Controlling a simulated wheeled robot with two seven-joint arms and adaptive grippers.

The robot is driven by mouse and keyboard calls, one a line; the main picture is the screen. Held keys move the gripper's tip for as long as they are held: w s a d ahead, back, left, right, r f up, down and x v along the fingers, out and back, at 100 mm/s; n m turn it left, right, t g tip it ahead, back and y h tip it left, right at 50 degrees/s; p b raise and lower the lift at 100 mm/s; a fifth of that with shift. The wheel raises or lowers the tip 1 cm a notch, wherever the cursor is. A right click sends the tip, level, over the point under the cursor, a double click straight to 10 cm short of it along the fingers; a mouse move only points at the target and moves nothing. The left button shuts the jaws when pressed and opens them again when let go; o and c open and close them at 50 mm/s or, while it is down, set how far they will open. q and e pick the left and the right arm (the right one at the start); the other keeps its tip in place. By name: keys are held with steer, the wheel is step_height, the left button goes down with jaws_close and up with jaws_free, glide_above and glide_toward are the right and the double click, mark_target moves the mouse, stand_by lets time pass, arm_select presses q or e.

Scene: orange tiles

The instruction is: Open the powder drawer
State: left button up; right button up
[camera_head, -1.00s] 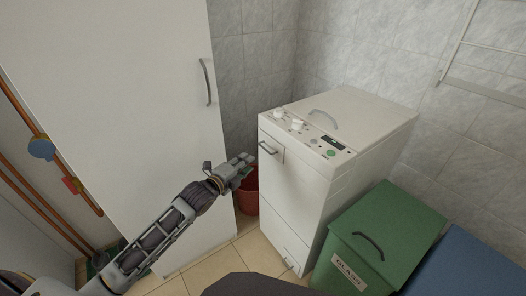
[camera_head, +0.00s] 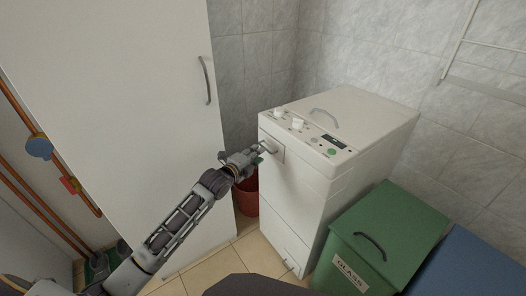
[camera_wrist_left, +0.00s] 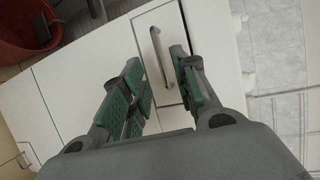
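The powder drawer (camera_head: 278,153) is a small white panel at the upper left of the washing machine's front (camera_head: 300,205). It looks closed, flush with the front. Its grey bar handle (camera_head: 268,147) shows in the head view, partly by the fingers. In the left wrist view the drawer (camera_wrist_left: 172,27) and its handle (camera_wrist_left: 157,52) lie ahead, with the handle between the two green-padded fingers. My left gripper (camera_wrist_left: 160,78) is open, its fingertips on either side of the handle; contact cannot be told. It also shows in the head view (camera_head: 260,151). My right gripper is not in view.
A tall white cabinet (camera_head: 130,110) stands left of the machine. A red bucket (camera_head: 246,197) is on the floor between them. A green bin (camera_head: 385,235) labelled GLASS and a blue bin (camera_head: 475,265) stand on the right.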

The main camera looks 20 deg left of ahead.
mark_target(278, 142)
arm_select(q)
steer(key=shift+b+x, duration=0.55)
steer(key=shift+x, duration=2.25)
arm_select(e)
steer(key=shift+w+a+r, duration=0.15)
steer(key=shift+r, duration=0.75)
arm_select(q)
jaws_close()
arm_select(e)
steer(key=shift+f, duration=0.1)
